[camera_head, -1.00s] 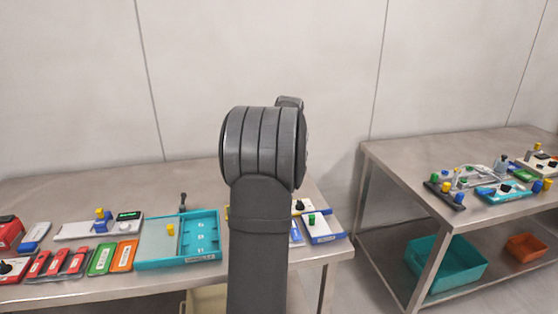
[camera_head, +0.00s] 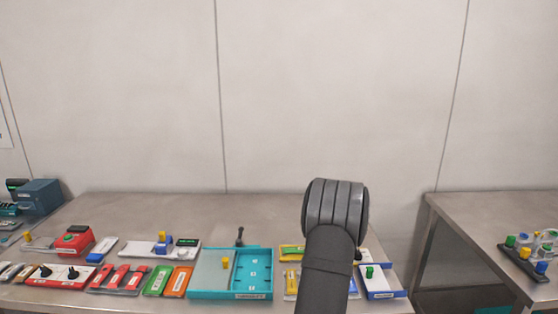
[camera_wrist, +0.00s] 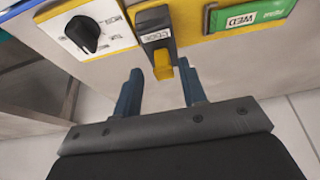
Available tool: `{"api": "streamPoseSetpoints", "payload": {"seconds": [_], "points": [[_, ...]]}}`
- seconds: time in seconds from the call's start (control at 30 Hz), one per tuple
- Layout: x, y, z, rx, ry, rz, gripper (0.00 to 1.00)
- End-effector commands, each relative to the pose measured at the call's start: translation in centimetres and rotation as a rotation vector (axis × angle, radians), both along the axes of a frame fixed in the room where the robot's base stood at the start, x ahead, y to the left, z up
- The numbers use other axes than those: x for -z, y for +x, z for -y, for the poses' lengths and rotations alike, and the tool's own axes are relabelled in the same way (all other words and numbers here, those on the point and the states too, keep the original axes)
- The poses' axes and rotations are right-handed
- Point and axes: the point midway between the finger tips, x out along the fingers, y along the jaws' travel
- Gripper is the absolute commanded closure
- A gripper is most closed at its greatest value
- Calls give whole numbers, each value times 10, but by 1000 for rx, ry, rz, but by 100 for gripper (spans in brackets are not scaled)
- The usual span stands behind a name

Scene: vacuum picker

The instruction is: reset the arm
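My arm rises in the middle right of the head view, a dark grey link and ribbed joint in front of the table; the gripper itself is hidden behind it there. In the wrist view my gripper (camera_wrist: 160,95) shows two blue fingers held wide apart with nothing between them. Past the fingertips, a grey latch-like part with a yellow tab (camera_wrist: 161,68) stands between and beyond them. I cannot tell whether the fingers touch anything.
The steel table (camera_head: 130,208) carries a teal tray (camera_head: 232,294), a green box (camera_head: 158,281), an orange box (camera_head: 177,281) and red items. A second table (camera_head: 470,209) stands right. In the wrist view, a black knob panel (camera_wrist: 85,35) and green "WED" label (camera_wrist: 240,14) lie ahead.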

Motion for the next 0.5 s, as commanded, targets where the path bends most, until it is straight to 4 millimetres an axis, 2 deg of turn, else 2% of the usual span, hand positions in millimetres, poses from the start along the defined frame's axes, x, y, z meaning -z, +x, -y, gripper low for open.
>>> {"api": "streamPoseSetpoints", "payload": {"seconds": [0.17, 0.5], "points": [[15, 6, 0, 0, 0, 0, 62], [14, 6, -5, 1, 0, 0, 62]]}}
